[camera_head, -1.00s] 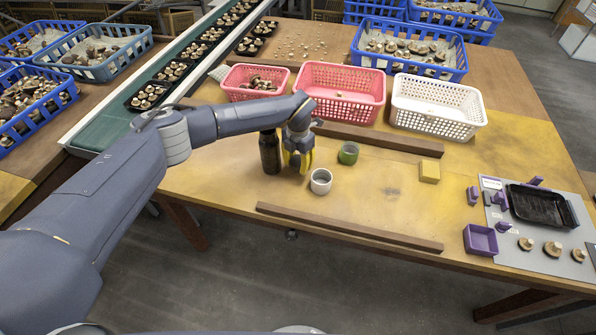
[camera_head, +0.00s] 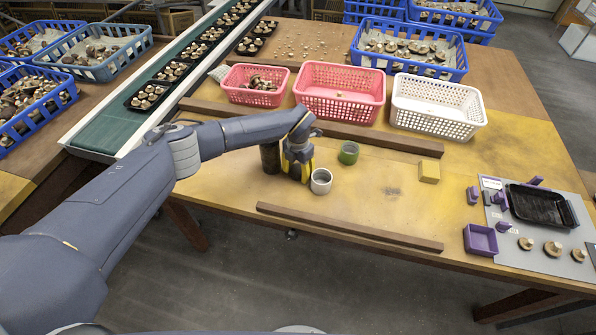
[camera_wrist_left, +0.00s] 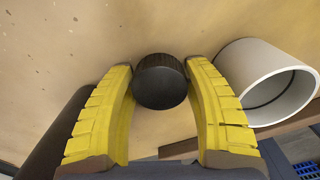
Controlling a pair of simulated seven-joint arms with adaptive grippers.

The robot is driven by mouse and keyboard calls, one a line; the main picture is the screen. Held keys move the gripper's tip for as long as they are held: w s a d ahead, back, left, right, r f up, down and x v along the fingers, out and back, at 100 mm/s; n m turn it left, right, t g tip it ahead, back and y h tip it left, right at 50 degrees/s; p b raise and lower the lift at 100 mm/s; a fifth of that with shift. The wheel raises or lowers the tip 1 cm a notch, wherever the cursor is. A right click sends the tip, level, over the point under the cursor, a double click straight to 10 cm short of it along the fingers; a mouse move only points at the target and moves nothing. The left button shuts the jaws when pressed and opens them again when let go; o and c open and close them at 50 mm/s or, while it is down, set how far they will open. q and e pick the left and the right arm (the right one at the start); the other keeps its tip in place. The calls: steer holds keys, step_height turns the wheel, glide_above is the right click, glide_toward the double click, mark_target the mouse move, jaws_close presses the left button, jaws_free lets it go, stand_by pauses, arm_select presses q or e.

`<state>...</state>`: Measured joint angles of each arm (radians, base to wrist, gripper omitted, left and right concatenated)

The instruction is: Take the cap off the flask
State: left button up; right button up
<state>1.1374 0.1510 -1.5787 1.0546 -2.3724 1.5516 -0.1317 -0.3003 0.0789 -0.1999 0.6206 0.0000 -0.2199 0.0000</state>
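The flask (camera_head: 270,158) is a dark upright bottle on the table; its top is hidden behind my left arm. My left gripper (camera_head: 298,176) is low over the table, just right of the flask. In the left wrist view the round black cap (camera_wrist_left: 160,82) sits between the yellow fingertips of my left gripper (camera_wrist_left: 160,75), which appear to touch both its sides. The cap is apart from the flask, whose dark side (camera_wrist_left: 50,130) shows beyond the left finger. Whether the cap touches the table cannot be told. My right gripper is out of view.
A white cup (camera_head: 321,181) stands close right of my left gripper, with a green cup (camera_head: 348,153) behind it. Wooden strips (camera_head: 350,228) lie in front and behind (camera_head: 380,138). A yellow block (camera_head: 429,171) is farther right; the table between is clear.

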arm_select(q)
steer(key=shift+o, duration=0.8)
